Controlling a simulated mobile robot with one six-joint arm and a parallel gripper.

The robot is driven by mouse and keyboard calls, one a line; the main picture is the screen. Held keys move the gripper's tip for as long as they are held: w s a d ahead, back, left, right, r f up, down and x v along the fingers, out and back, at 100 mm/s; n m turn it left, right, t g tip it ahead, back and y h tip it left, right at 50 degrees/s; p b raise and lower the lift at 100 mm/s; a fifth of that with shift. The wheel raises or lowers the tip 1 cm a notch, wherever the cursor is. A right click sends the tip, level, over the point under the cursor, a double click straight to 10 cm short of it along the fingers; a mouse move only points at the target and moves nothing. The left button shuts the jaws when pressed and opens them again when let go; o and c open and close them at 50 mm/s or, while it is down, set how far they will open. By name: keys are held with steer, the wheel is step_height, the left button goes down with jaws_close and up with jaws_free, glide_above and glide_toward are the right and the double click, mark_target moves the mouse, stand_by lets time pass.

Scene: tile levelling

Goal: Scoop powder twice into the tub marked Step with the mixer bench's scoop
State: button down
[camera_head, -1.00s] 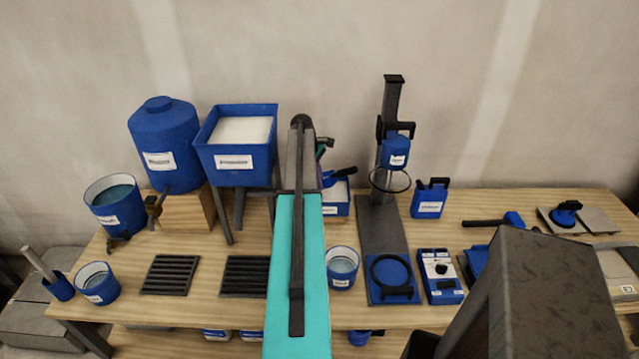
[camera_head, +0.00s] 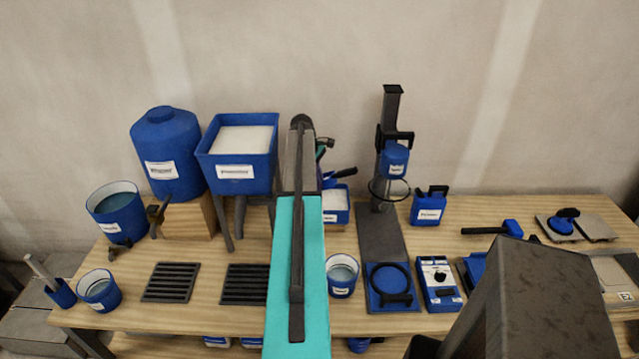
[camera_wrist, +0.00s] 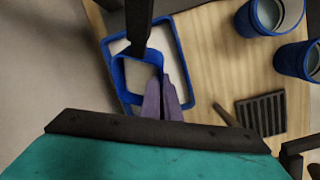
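A blue tray of white powder (camera_head: 336,217) sits behind my arm, with a dark-handled blue scoop (camera_head: 341,174) at it. In the wrist view a blue-rimmed tray (camera_wrist: 187,75) holds white powder, and a blue square-rimmed piece with a dark bar (camera_wrist: 141,25) lies over it. My gripper (camera_wrist: 163,88) shows as two purple fingers close beside that piece; I cannot tell whether they grip anything. In the head view my arm hides most of the gripper. Blue tubs stand at the front middle (camera_head: 342,288) and left (camera_head: 103,297); their labels are too small to read.
A raised blue hopper (camera_head: 236,186) of white powder stands left of my arm, beside a blue tank (camera_head: 166,150) and larger bucket (camera_head: 116,225). A mixer stand (camera_head: 379,235) rises to the right. Slatted grates (camera_head: 171,282) lie in front. Bare wood separates these items.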

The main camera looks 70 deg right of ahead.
steer(key=t, duration=0.1)
steer(key=t+b, duration=0.1)
steer(key=shift+s+r+t, duration=0.1)
steer(key=shift+r+t, duration=0.3)
steer(key=shift+r+t+h+b, duration=0.25)
steer(key=shift+t+b, duration=0.3)
steer(key=shift+t, duration=0.15)
steer(key=shift+r+t+h+b, duration=0.15)
steer(key=shift+t+h+b, duration=0.1)
steer(key=shift+t+b, duration=0.35)
steer(key=shift+r+t, duration=0.2)
steer(key=shift+t, duration=0.2)
